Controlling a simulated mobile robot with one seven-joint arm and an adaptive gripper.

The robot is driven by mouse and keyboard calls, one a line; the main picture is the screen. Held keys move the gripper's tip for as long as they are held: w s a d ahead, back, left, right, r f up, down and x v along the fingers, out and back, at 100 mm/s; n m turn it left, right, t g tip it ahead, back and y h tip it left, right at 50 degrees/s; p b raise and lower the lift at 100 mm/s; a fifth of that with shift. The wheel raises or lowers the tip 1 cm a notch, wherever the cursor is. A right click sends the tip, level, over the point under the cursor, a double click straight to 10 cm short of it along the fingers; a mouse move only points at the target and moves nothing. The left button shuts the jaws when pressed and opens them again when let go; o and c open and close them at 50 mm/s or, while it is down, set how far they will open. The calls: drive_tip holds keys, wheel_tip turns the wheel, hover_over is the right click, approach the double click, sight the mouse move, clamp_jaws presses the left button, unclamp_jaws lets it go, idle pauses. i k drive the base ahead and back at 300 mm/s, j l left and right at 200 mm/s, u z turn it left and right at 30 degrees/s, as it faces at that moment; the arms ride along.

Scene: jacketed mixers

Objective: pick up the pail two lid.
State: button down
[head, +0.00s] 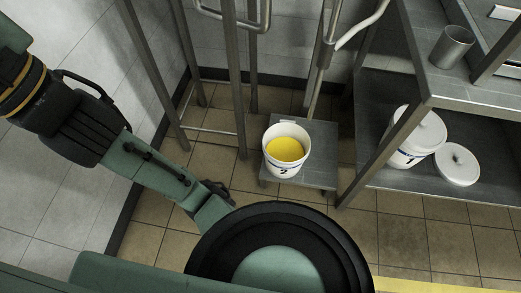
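A loose round white lid with a small knob (457,163) lies flat on the lower metal shelf at the right; I take it for the pail two lid. Pail two (284,160), white and marked 2, stands upright and uncovered on a low grey stand, with yellow content inside. My arm reaches in from the left. Its dark end, which I take for my gripper (216,196), is low and left of pail two, far from the lid. I cannot make out whether its fingers are open. Nothing shows held in it.
A white pail marked 1 (413,137), with its lid on, stands just left of the loose lid. The upper shelf and its post (385,140) partly overhang the lower shelf. A metal cup (452,46) stands above. Metal frame legs (236,80) rise behind pail two.

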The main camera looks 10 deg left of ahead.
sight(456, 164)
drive_tip(key=z, duration=0.65)
drive_tip(key=i+l+z, duration=0.1)
drive_tip(key=z, duration=0.3)
drive_tip(key=i+l+z, duration=0.15)
drive_tip(key=z, duration=0.3)
drive_tip(key=i+l+z, duration=0.15)
drive_tip(key=z, duration=0.25)
drive_tip(key=i, duration=0.55)
drive_tip(key=i+j, duration=0.1)
drive_tip(key=j, duration=0.2)
drive_tip(key=i+j, duration=0.1)
drive_tip(key=j, duration=0.2)
drive_tip(key=i+j, duration=0.1)
drive_tip(key=j, duration=0.2)
